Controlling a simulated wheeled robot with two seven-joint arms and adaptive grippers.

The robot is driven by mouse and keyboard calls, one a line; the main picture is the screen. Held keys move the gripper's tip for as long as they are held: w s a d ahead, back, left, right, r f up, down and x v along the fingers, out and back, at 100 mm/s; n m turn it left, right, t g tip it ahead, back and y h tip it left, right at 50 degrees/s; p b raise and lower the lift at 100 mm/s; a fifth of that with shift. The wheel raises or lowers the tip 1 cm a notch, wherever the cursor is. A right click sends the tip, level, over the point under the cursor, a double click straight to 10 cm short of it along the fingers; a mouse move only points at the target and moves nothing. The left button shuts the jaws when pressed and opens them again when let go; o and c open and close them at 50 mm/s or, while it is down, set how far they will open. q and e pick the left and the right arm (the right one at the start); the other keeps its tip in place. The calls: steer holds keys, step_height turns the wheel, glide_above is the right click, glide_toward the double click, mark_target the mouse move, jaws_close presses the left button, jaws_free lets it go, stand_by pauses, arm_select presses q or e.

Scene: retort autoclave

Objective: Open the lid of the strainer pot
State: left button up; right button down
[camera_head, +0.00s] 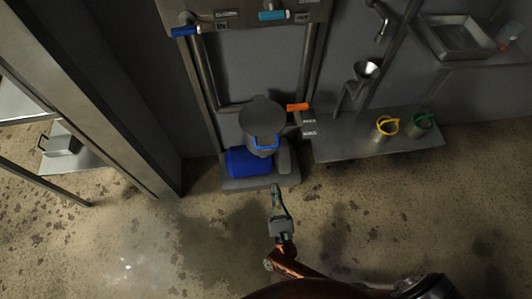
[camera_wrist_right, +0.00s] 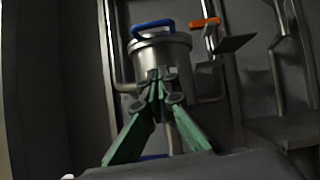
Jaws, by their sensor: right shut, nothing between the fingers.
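The strainer pot (camera_head: 262,115) is a grey metal cylinder with a blue handle (camera_head: 265,142) on its lid. It stands in the pipework above a low base. In the right wrist view the pot (camera_wrist_right: 163,60) stands upright, with its lid on and the blue handle (camera_wrist_right: 152,28) on top. My right gripper (camera_head: 276,188) is in front of the pot and apart from it in the head view. Its green fingers (camera_wrist_right: 158,88) are closed together with nothing between them, and they cover part of the pot's lower front in the wrist view. My left gripper is not in view.
An orange valve handle (camera_head: 297,107) is on the pipe right of the pot. A blue motor-like block (camera_head: 248,162) sits on the base below it. A grey bench (camera_head: 350,150) with yellow-handled (camera_head: 387,126) and green-handled (camera_head: 420,123) vessels stands to the right. The floor in front is clear.

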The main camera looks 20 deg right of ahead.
steer(key=w+d+r+m+h, duration=0.1)
steer(key=w+d+r, duration=0.1)
steer(key=w+r, duration=0.6)
steer(key=shift+w+d+r+m, duration=0.3)
steer(key=shift+w+d+r, duration=0.1)
steer(key=shift+r, duration=0.55)
